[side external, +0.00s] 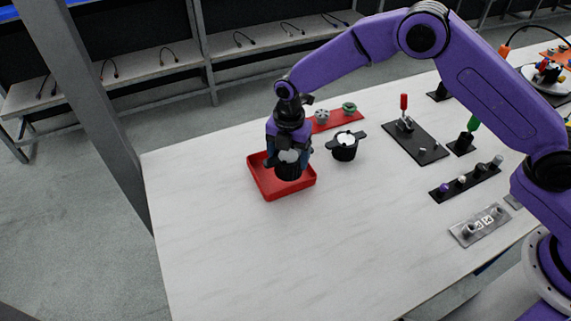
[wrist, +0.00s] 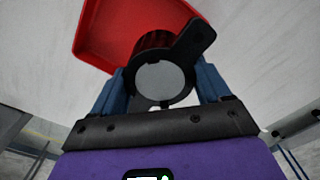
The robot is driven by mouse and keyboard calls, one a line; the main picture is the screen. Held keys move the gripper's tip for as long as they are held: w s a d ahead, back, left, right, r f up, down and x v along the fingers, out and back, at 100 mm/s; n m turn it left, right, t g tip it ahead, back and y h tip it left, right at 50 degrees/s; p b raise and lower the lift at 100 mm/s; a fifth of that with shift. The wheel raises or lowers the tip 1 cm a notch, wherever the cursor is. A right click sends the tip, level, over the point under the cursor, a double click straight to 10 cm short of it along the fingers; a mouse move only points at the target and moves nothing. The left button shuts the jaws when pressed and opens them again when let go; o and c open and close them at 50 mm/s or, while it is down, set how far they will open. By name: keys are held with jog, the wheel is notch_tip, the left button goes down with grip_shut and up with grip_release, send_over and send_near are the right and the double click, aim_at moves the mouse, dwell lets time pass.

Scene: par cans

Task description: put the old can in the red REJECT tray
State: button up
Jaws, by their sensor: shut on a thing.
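My gripper (side external: 287,156) is shut on a black can (side external: 289,173) with a ribbed body and a pale grey round face. The held can is over the red tray (side external: 267,190) in the side view; I cannot tell whether it touches the tray floor. In the wrist view the can (wrist: 160,82) sits between my blue fingers, with a black tab at its upper right. The red tray (wrist: 92,35) shows behind it at upper left. A second black can (side external: 344,152) with a white top and side tabs stands upright on the table, right of the tray.
A red plate (side external: 348,120) with small round parts lies behind the tray. To the right are a dark plate (side external: 416,148) with a red-handled tool, a black strip (side external: 466,183) with several knobs, and a grey metal plate (side external: 480,226). The front table is clear.

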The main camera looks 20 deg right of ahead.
aim_at(286, 154)
jog(key=shift+w+a+f, duration=0.2)
jog(key=shift+w+f, duration=0.05)
jog(key=shift+f, duration=0.05)
jog(key=shift+w+f, duration=0.15)
jog(key=shift+f, duration=1.55)
jog(key=shift+f, duration=0.2)
jog(key=o, duration=1.4)
jog(key=shift+c, duration=0.2)
notch_tip(286, 154, up, 12)
jog(key=shift+r, duration=0.2)
